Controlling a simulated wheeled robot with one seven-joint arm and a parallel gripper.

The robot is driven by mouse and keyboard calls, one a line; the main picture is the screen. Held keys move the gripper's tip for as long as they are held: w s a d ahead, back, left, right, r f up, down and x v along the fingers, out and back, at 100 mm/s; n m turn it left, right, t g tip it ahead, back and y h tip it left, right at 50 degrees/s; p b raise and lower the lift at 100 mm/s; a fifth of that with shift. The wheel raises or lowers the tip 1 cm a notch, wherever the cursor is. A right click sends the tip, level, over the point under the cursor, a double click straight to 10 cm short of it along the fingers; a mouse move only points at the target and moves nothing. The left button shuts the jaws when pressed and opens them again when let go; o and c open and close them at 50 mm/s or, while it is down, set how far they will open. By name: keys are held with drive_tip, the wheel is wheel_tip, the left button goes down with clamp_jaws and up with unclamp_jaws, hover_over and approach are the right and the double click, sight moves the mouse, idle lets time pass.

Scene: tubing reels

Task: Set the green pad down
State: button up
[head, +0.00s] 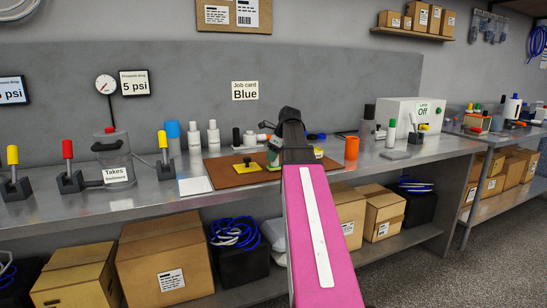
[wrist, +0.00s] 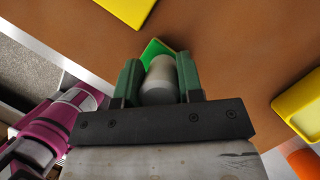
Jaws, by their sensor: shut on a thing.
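The green pad (wrist: 153,47) shows in the wrist view just beyond my fingertips, with a grey rounded grip (wrist: 160,82) standing on it. My gripper (wrist: 159,76) is shut on this grip, one green finger on each side. In the head view my gripper (head: 275,146) is over the brown mat (head: 222,178) on the bench, and my arm hides much of that spot. I cannot tell whether the pad touches the mat.
A yellow pad with a black knob (head: 247,168) lies on the mat to the left. Another yellow piece (wrist: 301,106) is at the right in the wrist view. An orange cup (head: 351,148) stands right of the mat. A white card (head: 195,186) lies to its left.

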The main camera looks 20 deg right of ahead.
drive_tip(key=shift+f, duration=0.25)
drive_tip(key=o, duration=1)
drive_tip(key=v, duration=1.2)
drive_tip(key=shift+a+r, duration=0.1)
